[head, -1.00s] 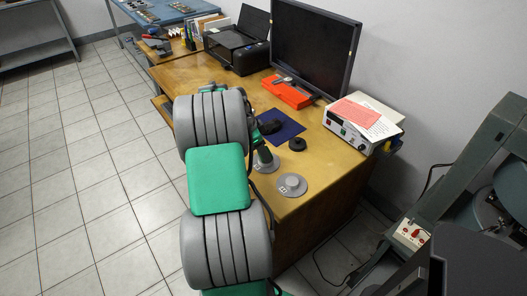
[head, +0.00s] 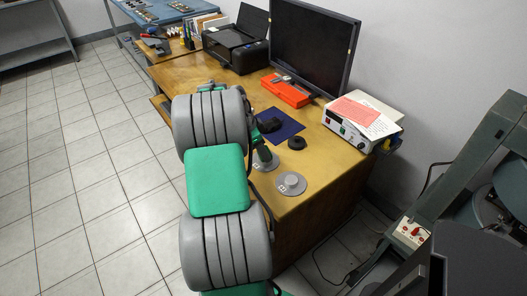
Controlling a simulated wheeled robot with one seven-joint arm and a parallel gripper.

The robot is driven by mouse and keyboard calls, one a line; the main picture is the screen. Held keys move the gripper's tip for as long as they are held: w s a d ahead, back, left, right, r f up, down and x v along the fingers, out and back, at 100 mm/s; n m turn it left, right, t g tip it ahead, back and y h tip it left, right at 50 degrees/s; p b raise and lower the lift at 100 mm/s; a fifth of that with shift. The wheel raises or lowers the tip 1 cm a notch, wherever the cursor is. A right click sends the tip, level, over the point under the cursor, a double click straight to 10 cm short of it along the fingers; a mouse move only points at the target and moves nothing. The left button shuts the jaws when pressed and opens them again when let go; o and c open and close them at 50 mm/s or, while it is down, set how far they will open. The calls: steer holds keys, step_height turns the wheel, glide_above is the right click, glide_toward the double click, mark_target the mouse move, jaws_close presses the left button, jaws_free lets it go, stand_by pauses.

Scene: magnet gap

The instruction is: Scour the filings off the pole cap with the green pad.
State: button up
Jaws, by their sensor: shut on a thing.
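Two grey discs stand on the desk's near right end. The front disc (head: 291,184) has a round raised cap in its middle and a small label. The rear disc (head: 264,166) is partly covered by the end of my arm. My gripper (head: 262,155) shows small and dark just over the rear disc, to the right of my arm's large grey and green links. It is shut. The green pad cannot be made out apart from the green of my arm, and no loose pad shows on the desk. Filings are too small to see.
A blue mat (head: 287,122) with a dark object (head: 269,125) on it lies behind the discs, with a black ring (head: 297,143) beside it. A white power box (head: 361,125) stands at the right edge. An orange case (head: 287,91), monitor (head: 313,45) and printer (head: 236,45) stand farther back.

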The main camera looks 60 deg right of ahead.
steer(key=shift+w+d, duration=0.1)
steer(key=shift+s+a+b, duration=0.35)
steer(key=shift+s+a, duration=0.25)
steer(key=shift+w+d, duration=0.1)
steer(key=shift+w+d, duration=0.55)
steer(key=shift+s, duration=0.1)
steer(key=shift+s+a, duration=0.6)
steer(key=shift+a, duration=0.05)
